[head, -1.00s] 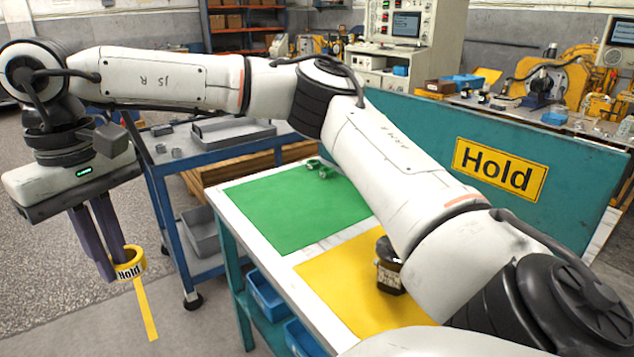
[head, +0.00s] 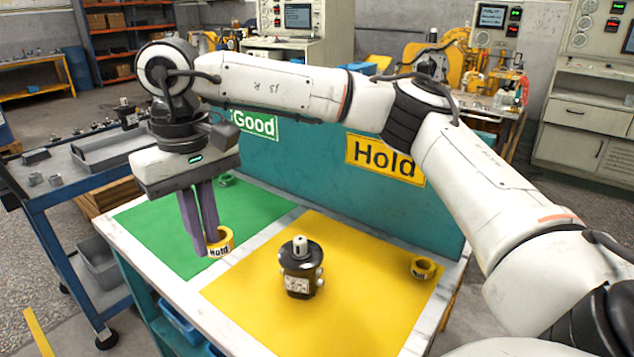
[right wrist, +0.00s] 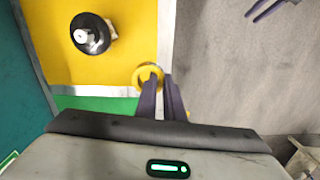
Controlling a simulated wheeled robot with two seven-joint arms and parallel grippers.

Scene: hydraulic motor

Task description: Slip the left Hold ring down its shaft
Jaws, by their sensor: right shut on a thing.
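A black motor (head: 300,272) with a pale shaft stands upright on the yellow mat (head: 345,312). In the right wrist view the motor (right wrist: 91,35) is at the upper left. My right gripper (head: 208,248) is shut on a yellow Hold ring (head: 219,243), left of the motor and apart from it. In the right wrist view that ring (right wrist: 149,72) is between the fingertips. A second yellow Hold ring (head: 424,268) lies on the mat's right side. Purple fingers, seemingly my left gripper (right wrist: 248,17), show at the right wrist view's top right; their opening is unclear.
A green mat (head: 150,222) with a green ring (head: 227,180) lies to the left. A teal panel with Good and Hold signs (head: 385,158) stands behind the mats. A blue cart (head: 60,225) with trays is left of the bench.

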